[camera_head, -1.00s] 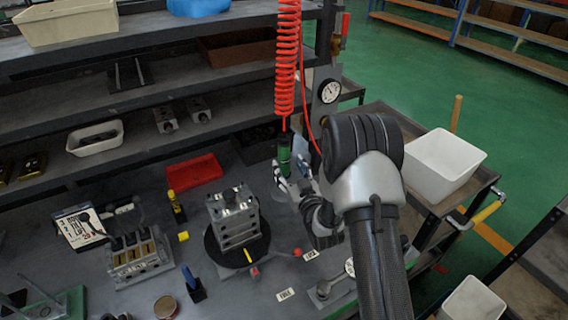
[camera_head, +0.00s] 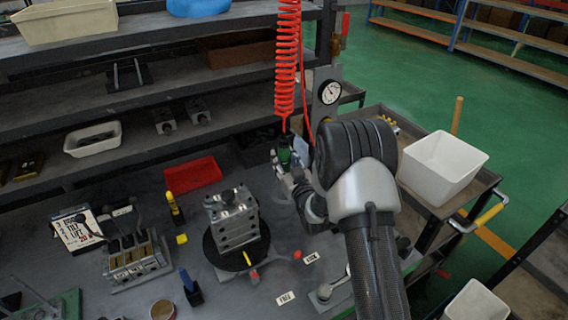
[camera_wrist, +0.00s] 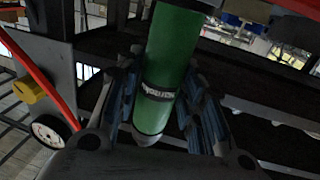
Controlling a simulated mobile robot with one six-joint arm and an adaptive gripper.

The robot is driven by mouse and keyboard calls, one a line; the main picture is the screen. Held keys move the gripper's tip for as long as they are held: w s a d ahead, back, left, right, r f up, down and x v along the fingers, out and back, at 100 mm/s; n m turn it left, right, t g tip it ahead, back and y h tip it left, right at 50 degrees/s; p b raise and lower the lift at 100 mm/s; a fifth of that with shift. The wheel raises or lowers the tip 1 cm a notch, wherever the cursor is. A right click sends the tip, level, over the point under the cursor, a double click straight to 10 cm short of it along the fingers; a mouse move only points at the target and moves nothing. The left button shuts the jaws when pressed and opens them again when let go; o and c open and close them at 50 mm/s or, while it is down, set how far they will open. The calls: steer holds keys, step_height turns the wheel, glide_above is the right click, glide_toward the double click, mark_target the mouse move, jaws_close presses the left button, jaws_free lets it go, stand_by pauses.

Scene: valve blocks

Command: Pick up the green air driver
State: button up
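The green air driver (camera_head: 284,151) hangs upright below the red coiled hose, above the back of the bench. In the wrist view its green body (camera_wrist: 160,65) with a dark labelled band runs down between the two fingers, its grey end nearest the camera. My gripper (camera_wrist: 162,85) has a blue-padded finger close against each side of the driver, with no clear gap visible, so it looks shut on it. In the head view my gripper (camera_head: 287,170) is at the driver's lower part, partly hidden by my arm.
A red coiled hose (camera_head: 288,65) and a pressure gauge (camera_head: 330,92) are beside the driver. A valve block (camera_head: 232,218) stands on a round black plate to the left. A red tray (camera_head: 193,174) lies behind it. A white bin (camera_head: 440,165) stands on the right cart.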

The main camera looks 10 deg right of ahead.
jaws_close()
steer(key=shift+r, duration=0.15)
steer(key=shift+w+r, duration=0.1)
